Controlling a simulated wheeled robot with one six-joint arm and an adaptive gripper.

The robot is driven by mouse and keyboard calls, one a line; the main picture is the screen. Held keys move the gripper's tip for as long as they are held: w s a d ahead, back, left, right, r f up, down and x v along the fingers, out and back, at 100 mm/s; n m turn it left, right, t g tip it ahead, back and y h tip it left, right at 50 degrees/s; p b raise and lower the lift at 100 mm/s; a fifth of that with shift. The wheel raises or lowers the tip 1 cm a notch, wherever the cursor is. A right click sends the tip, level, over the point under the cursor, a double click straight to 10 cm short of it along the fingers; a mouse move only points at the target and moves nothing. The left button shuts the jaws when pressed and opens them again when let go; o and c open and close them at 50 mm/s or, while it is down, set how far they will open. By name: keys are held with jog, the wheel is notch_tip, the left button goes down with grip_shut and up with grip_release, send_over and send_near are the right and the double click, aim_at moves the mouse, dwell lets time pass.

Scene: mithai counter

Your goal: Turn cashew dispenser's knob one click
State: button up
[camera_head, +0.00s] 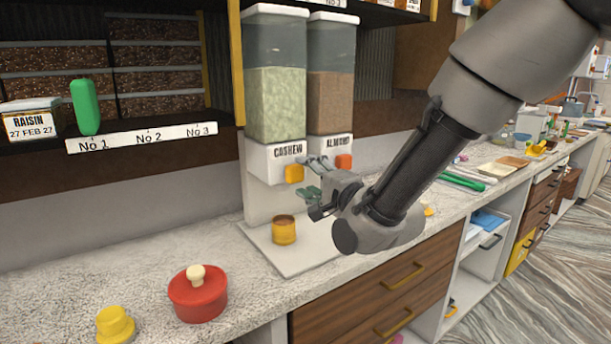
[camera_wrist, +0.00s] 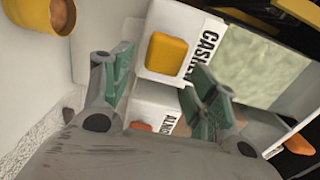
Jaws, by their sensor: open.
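The cashew dispenser (camera_head: 276,90) is a clear bin of pale green content over a white base labelled CASHEW. Its yellow knob (camera_head: 294,173) is on the front of the base; it also shows in the wrist view (camera_wrist: 166,53). My gripper (camera_head: 318,176) is open in front of the dispensers, just right of and below the yellow knob. In the wrist view its two green-padded fingers (camera_wrist: 163,88) are spread apart, with the knob ahead of and between them, apparently not touched. A yellow cup (camera_head: 284,230) with brown content stands on the white stand below the cashew outlet.
The almond dispenser (camera_head: 331,75) with an orange knob (camera_head: 344,162) stands close on the right. A red lidded pot (camera_head: 198,293) and a yellow jar (camera_head: 115,325) sit on the counter (camera_head: 130,270) at front left. A shelf (camera_head: 140,138) with a green bottle (camera_head: 86,106) overhangs at left.

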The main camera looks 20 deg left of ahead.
jog(key=v, duration=1)
jog(key=shift+s, duration=0.1)
